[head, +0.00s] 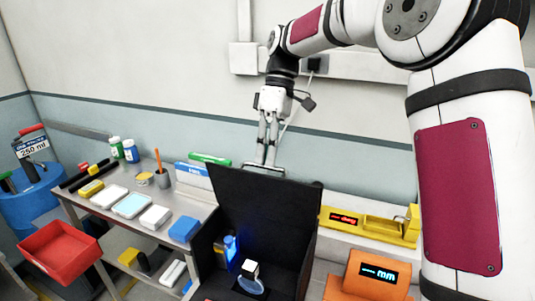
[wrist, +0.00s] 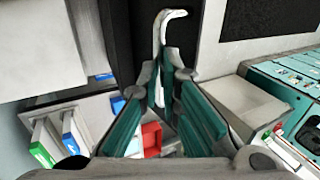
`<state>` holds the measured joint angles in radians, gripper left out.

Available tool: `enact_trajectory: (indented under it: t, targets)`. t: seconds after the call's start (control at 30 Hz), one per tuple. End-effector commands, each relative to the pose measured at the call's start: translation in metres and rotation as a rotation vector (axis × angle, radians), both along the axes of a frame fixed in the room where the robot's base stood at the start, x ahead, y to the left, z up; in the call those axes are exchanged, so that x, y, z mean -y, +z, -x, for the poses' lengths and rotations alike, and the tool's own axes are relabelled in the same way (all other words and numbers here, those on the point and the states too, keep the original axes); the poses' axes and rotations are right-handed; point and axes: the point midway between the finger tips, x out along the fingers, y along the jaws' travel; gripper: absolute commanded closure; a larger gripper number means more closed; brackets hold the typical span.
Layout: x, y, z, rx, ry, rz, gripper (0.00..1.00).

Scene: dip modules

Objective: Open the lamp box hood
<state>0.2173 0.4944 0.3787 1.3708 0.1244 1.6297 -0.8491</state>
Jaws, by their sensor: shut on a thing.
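The black lamp box (head: 212,262) stands at the lower middle of the head view. Its black hood (head: 262,207) is raised and stands steeply up from the box, so the inside shows. A pale bar handle (head: 280,172) is at the hood's top edge; it also shows in the wrist view (wrist: 171,14). My gripper (head: 266,158) is at this top edge, with its fingers pointing down, shut on the handle. In the wrist view the teal finger pads (wrist: 163,85) lie on both sides of the handle. The exact contact is partly hidden.
Inside the box are a glowing blue lamp (head: 231,248) and a white-and-black item (head: 250,269). A bench with boxes and bottles (head: 130,152) is left, with a red tray (head: 60,252). A yellow device (head: 372,224) and an orange one (head: 368,279) are right.

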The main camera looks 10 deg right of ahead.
Motion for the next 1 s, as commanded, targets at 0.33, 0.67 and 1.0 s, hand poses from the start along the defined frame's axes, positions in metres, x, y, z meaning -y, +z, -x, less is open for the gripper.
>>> enact_trajectory:
  t: [0.33, 0.67, 1.0]
  targets:
    - [0.005, -0.021, -0.001, -0.026, -0.001, 0.011, 0.70]
    - [0.004, -0.020, 0.000, -0.026, -0.001, 0.011, 0.70]
    - [0.007, -0.007, -0.005, -0.023, -0.001, 0.009, 0.70]
